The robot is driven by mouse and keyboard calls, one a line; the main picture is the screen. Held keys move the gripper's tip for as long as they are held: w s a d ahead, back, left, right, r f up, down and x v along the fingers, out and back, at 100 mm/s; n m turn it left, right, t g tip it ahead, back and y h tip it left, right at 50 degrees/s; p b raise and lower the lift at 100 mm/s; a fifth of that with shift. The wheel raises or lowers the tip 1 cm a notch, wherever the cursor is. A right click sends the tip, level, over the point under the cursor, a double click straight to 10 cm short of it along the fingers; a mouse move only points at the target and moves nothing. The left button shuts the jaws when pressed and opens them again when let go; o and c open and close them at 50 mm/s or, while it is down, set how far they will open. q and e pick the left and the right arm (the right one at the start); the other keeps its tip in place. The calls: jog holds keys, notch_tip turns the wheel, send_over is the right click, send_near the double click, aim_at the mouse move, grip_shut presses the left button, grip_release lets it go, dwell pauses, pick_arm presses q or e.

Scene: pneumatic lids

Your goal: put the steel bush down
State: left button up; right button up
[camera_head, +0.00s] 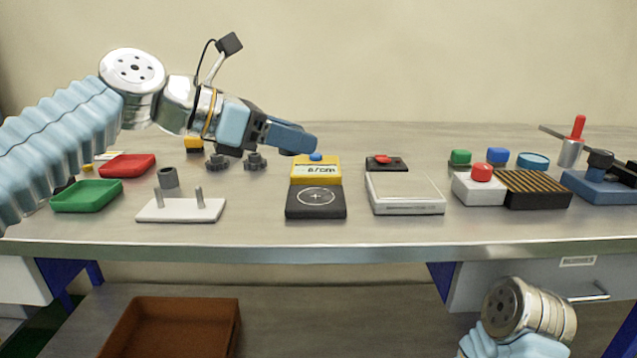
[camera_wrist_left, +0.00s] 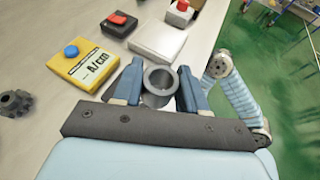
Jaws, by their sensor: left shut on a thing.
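My left gripper (camera_head: 302,140) reaches in from the left, its blue fingers over the back of the yellow meter (camera_head: 316,172). In the left wrist view the fingers (camera_wrist_left: 158,88) are shut on the steel bush (camera_wrist_left: 160,79), a grey ring with its round bore facing the camera. In the head view the fingers mostly hide the bush. My right gripper is not in view; only part of my right arm shows at the lower right.
A white peg plate (camera_head: 180,210), another grey bush (camera_head: 168,178), green (camera_head: 87,196) and red (camera_head: 127,166) trays and dark knobs (camera_head: 255,161) stand to the left. A white scale (camera_head: 405,195) and a ribbed black block (camera_head: 533,190) stand to the right.

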pick_arm(q)
send_over(316, 196)
jog(key=f, duration=0.3)
jog(key=f+b, duration=0.1)
jog(key=f, duration=0.1)
jog(key=shift+s+a+f, duration=0.2)
jog(key=shift+s+f, duration=0.05)
jog(key=shift+s, duration=0.1)
jog(key=f, duration=0.1)
jog(key=f+b, duration=0.1)
jog(key=f, duration=0.2)
jog(key=shift+w+d, duration=0.15)
jog(key=shift+w, duration=0.15)
jog(key=o, duration=0.7)
jog(key=shift+f, duration=0.15)
jog(key=o, duration=0.4)
jog(key=shift+o, duration=0.2)
